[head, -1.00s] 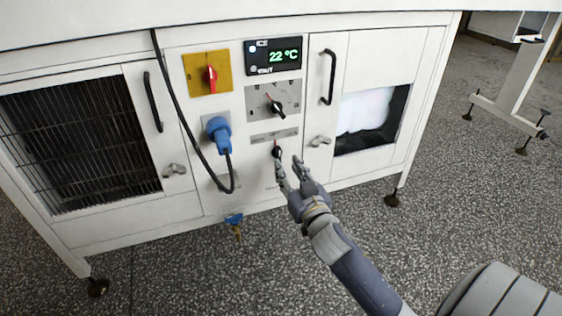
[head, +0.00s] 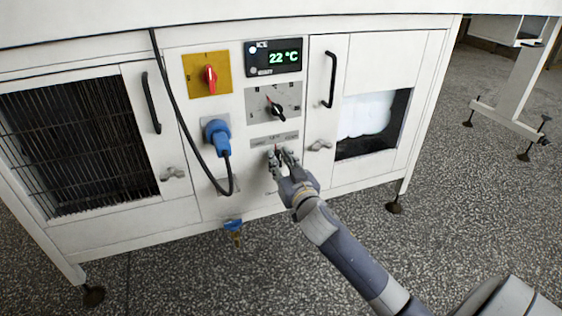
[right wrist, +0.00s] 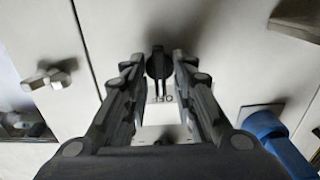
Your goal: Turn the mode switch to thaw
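The mode switch (right wrist: 158,66) is a small black knob low on the white cabinet's control panel, under a grey label plate (head: 274,139) whose lettering is too small to read. In the head view my right gripper's fingers mostly cover the knob. My right gripper (head: 282,154) is at the knob, reaching up from below right. In the right wrist view its two fingers (right wrist: 160,68) are apart, one on each side of the knob near the tips. I cannot tell whether they touch it. My left gripper is not in view.
Above are a black dial (head: 277,110), a display (head: 273,57) reading 22 °C and a red switch (head: 209,75) on a yellow plate. A blue plug (head: 218,136) with a hanging black cable is to the left. A door latch (head: 320,145) is close right.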

